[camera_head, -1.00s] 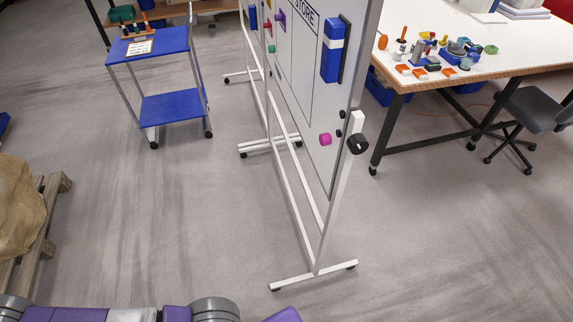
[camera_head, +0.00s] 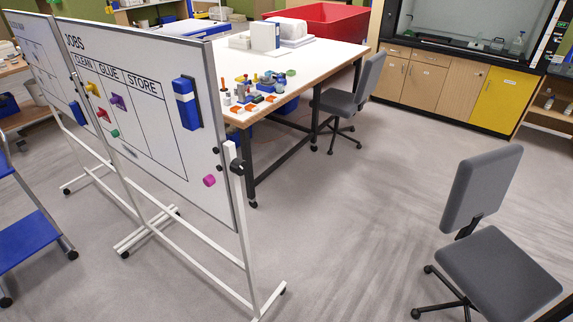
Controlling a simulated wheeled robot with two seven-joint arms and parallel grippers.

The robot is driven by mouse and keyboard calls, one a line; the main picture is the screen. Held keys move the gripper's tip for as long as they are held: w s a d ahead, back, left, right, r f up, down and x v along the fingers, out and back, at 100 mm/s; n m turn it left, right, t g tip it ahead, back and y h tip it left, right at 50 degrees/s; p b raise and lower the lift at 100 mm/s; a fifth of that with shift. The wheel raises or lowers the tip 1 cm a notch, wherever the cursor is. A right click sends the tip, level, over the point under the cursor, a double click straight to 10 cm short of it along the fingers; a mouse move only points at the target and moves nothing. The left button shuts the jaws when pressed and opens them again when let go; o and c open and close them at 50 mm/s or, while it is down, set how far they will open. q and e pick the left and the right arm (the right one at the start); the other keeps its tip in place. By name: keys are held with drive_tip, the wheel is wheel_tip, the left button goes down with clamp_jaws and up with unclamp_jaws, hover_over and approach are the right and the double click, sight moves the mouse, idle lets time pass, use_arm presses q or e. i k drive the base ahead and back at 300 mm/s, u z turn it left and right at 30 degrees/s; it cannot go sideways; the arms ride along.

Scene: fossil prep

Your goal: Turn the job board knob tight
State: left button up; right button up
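The job board (camera_head: 165,165) is a white panel on a white wheeled frame, left of centre, marked JOBS with CLEAN, GLUE and STORE columns. A black round knob (camera_head: 237,167) sits on the upright at its right edge. I cannot tell from here how tight it is. Smaller black knobs or fittings show just left of it on the board's edge. A blue eraser-like block (camera_head: 186,104) and a magenta magnet (camera_head: 209,181) are on the board, with several coloured magnets under the columns. Neither of my grippers is in view.
A white-topped workbench (camera_head: 320,58) with small tools stands behind the board. A grey chair (camera_head: 484,250) is at the front right, another (camera_head: 350,100) by the bench. A blue cart (camera_head: 28,240) is at the left. Open floor (camera_head: 340,230) lies right of the board.

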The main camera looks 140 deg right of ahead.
sight(238, 167)
drive_tip(key=z, duration=0.85)
drive_tip(key=i, duration=1.7)
drive_tip(key=z, duration=4.35)
drive_tip(key=i, duration=1.25)
